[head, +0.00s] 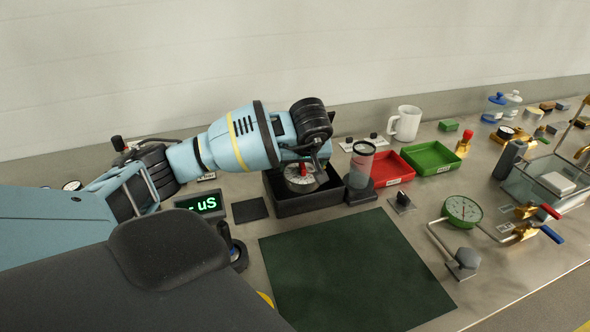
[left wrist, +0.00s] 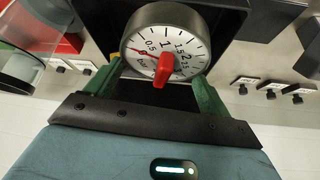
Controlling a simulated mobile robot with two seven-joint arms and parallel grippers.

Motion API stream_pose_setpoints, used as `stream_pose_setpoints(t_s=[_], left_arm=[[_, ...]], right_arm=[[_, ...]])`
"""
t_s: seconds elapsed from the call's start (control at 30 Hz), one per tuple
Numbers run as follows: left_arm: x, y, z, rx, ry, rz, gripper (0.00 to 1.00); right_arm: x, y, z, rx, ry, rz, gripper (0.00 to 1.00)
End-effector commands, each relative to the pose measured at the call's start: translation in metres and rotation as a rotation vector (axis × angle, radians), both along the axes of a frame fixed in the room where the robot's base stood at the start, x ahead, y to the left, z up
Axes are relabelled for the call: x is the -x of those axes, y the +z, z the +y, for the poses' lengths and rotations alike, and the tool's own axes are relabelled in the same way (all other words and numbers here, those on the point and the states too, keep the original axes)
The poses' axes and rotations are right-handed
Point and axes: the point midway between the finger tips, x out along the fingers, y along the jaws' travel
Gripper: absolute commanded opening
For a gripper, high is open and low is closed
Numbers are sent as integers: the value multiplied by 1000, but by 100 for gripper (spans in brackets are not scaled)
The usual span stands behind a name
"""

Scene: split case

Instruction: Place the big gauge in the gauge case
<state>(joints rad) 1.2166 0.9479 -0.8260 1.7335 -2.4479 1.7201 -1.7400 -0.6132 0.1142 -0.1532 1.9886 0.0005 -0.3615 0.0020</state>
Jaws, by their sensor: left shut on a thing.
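The big gauge (head: 299,184) has a round white dial, marked in bar, and a red pointer knob. It also shows in the left wrist view (left wrist: 184,42). My left gripper (head: 306,165) points down over it, and its green fingers (left wrist: 160,84) are shut on the gauge's two sides. The gauge case (head: 312,204) is a black open box on the bench. The gauge is at the case's opening, within its walls as seen from the head. I cannot tell whether it touches the case floor. My right gripper is not in view.
A clear cylinder on a black base (head: 361,165) stands close right of the case. Red (head: 394,169) and green (head: 432,157) trays lie beyond. A dark green mat (head: 354,270) in front is bare.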

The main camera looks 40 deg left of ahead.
Motion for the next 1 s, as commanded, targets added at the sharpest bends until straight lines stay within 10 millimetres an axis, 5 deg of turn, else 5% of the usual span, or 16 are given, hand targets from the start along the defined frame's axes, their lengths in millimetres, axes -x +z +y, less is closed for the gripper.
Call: stream_pose_setpoints(t_s=[0.2,0.33,0.67,1.0], left_arm=[[-21,1,41,2,4,-2,48],[-20,-21,37,2,-1,1,48],[-20,-32,37,1,0,-2,48],[-23,-67,43,2,2,-3,48]], right_arm=[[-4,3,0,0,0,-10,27],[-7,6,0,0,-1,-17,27],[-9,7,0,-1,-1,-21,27],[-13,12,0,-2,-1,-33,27]])
